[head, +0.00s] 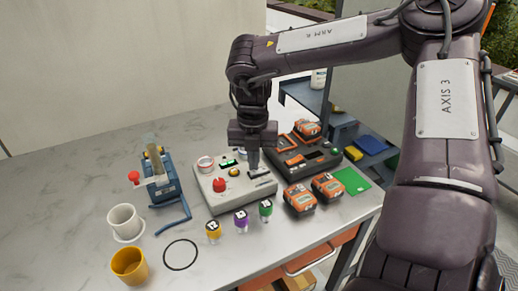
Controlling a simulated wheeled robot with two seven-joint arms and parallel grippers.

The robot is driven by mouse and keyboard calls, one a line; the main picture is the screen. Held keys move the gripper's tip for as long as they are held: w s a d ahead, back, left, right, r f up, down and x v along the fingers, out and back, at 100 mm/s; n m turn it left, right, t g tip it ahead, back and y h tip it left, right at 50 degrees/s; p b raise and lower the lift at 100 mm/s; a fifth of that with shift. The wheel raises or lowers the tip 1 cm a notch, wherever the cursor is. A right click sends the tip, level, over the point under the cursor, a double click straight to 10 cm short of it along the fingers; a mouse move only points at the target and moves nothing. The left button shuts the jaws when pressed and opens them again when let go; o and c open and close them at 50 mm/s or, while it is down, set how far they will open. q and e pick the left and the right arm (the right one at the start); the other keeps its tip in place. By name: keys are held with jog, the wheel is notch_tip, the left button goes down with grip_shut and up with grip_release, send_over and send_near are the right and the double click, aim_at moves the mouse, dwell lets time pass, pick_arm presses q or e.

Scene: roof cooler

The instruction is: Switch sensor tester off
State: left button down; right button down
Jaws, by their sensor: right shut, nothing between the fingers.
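A light grey box (222,199) that looks like the sensor tester sits on the table at the picture's middle. It has a lit green display (227,163), a red knob (219,185), a yellow button (234,172) and a round white-and-red part (205,163) on top. My right gripper (254,170) is shut and points down over the box's right part, with its tips at or just above the top face. I cannot tell if they touch. The gripper hides part of the box's back right. My left gripper is not in view.
A dark unit (322,158) with orange devices stands close behind right. Two orange devices (299,197), a green card (352,180) and yellow, purple and green capped jars (241,219) lie near. A blue clamp stand (163,189), white cup (124,220) and yellow cup (129,265) stand left. The back left tabletop is clear.

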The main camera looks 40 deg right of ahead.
jog(key=shift+f+b, duration=0.3)
jog(key=shift+f, duration=0.2)
jog(key=shift+r, duration=0.1)
jog(key=shift+r+p, duration=2.75)
jog(key=shift+r, duration=0.7)
